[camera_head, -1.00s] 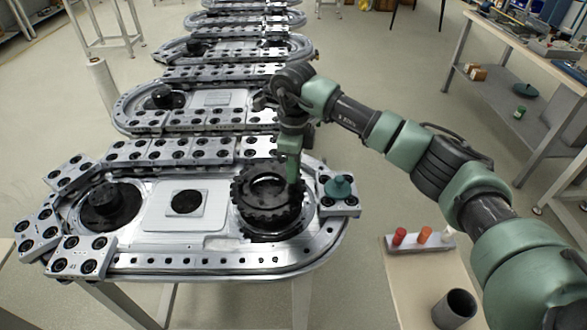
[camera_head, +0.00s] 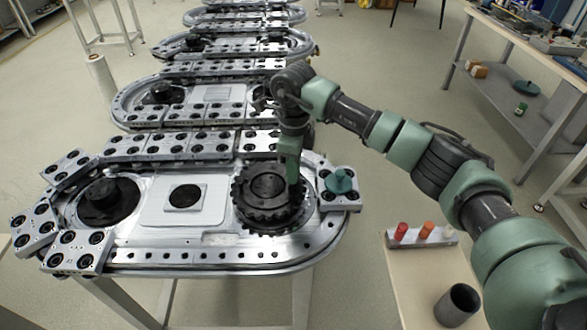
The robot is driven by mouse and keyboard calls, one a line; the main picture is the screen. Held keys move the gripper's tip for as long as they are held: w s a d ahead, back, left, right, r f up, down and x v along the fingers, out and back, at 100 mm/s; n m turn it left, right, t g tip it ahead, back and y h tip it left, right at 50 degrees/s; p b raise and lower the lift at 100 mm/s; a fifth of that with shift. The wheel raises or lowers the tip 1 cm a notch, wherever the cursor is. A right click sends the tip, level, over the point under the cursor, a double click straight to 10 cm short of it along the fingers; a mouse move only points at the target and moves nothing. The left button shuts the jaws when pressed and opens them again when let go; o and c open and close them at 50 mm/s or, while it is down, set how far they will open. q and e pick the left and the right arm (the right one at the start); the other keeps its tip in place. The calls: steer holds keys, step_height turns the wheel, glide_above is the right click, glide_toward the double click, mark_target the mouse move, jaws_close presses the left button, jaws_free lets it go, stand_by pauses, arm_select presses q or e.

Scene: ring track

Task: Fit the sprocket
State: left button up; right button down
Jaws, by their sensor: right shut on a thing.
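The black toothed sprocket (camera_head: 262,211) lies flat at the right end of the near ring track (camera_head: 200,255). My right gripper (camera_head: 293,185) reaches down from above and is shut on the sprocket's right side. The fingertips are partly hidden against the dark sprocket. A bare black round hub (camera_head: 106,200) sits at the track's left end. From this view I cannot tell whether the sprocket is fully seated. My left gripper is not in view.
A carriage with a teal knob (camera_head: 340,182) stands just right of the sprocket. Carriages line the back and left of the track. A small side table (camera_head: 415,280) at lower right holds a rack of red and orange pieces (camera_head: 422,235) and a dark cup (camera_head: 456,305). More tracks stand behind.

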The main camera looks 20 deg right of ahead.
steer(key=shift+f+b, duration=1.05)
steer(key=shift+f, duration=0.3)
steer(key=c, duration=1.5)
jaws_free()
steer(key=shift+o, duration=0.9)
steer(key=shift+s+f, duration=0.1)
step_height(320, 180, up, 8)
steer(key=shift+r+b, duration=0.1)
steer(key=shift+b, duration=0.7)
